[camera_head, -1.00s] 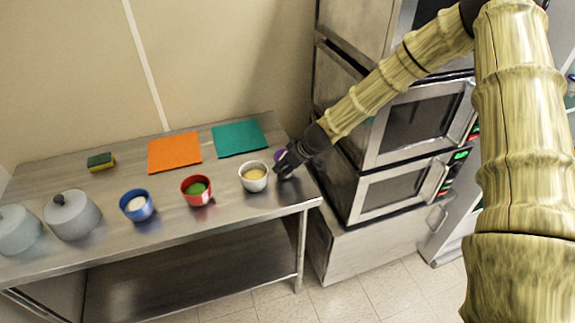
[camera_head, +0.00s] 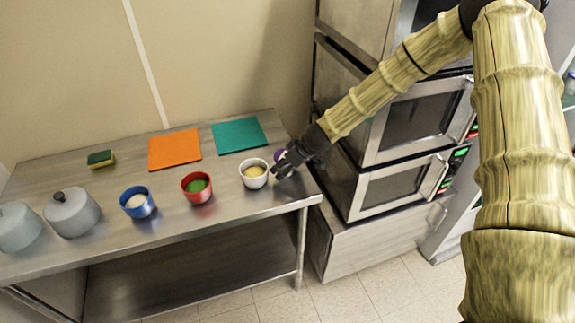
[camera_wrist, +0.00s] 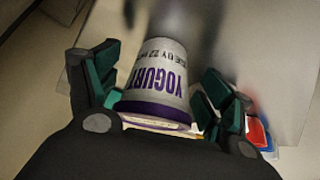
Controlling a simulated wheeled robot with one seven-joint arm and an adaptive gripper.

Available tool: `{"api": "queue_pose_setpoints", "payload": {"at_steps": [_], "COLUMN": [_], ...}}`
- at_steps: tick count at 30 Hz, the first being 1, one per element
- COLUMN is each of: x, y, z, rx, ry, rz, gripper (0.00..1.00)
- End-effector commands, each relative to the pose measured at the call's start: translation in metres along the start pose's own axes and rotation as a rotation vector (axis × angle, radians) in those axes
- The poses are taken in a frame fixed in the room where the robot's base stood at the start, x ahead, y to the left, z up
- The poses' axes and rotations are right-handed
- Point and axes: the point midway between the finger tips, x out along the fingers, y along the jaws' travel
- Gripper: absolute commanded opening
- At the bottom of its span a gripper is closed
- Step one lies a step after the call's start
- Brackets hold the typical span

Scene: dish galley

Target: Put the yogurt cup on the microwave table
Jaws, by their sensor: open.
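The yogurt cup (camera_wrist: 158,80) is pale grey with purple "YOGURT" lettering and a purple band. In the wrist view it sits between the two fingers of my open gripper (camera_wrist: 160,98), with gaps that are hard to judge. In the head view only a purple bit of the cup (camera_head: 280,154) shows, mostly hidden behind my gripper (camera_head: 284,166) at the right end of the steel table (camera_head: 240,212). Steel microwaves (camera_head: 395,188) are stacked right of this table on a low cabinet (camera_head: 375,240); no separate microwave table can be made out.
A white bowl (camera_head: 254,182) stands close left of my gripper. A red bowl (camera_head: 197,194), blue bowl (camera_head: 143,210) and grey lidded pots (camera_head: 72,218) line the front. Teal (camera_head: 239,136) and orange (camera_head: 174,150) mats and a sponge (camera_head: 101,161) lie behind.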

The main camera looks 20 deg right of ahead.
Motion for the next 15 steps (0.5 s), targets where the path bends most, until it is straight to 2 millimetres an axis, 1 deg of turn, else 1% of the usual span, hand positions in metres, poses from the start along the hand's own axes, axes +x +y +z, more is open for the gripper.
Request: {"api": "queue_pose_setpoints", "payload": {"at_steps": [8, 15], "x": [-0.006, -0.026], "y": [0.000, 0.000], "z": [-0.002, -0.003], "rx": [-0.001, -0.003], "ry": [0.001, 0.001], "rz": [0.001, 0.000], "gripper": [0.80, 0.80]}}
